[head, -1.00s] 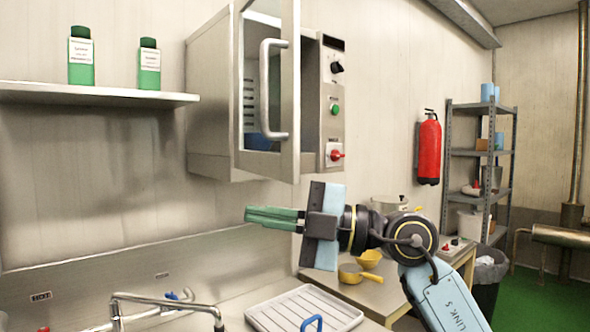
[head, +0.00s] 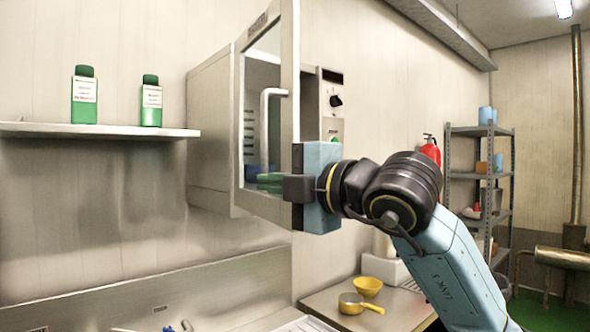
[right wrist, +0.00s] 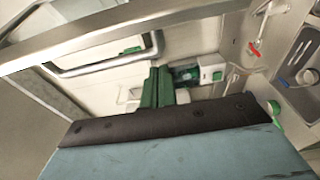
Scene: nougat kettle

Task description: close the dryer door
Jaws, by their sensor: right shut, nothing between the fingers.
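The dryer (head: 208,130) is a steel cabinet on the wall. Its glazed door (head: 289,70) stands open, swung out toward me, with an upright bar handle (head: 266,125) on it. My right gripper (head: 270,182) is shut and empty, its green fingers pointing left at the lower part of the door, by the handle's lower end. Its body hides the door's lower right edge. In the right wrist view the shut fingers (right wrist: 157,88) are beside the handle (right wrist: 105,62); I cannot tell whether they touch the door. My left gripper is out of view.
A shelf (head: 100,131) with two green bottles is at the left. Below are a steel sink backsplash (head: 200,290) and a table with yellow pans (head: 360,302). A metal rack (head: 500,165) and fire extinguisher (head: 430,150) stand further right.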

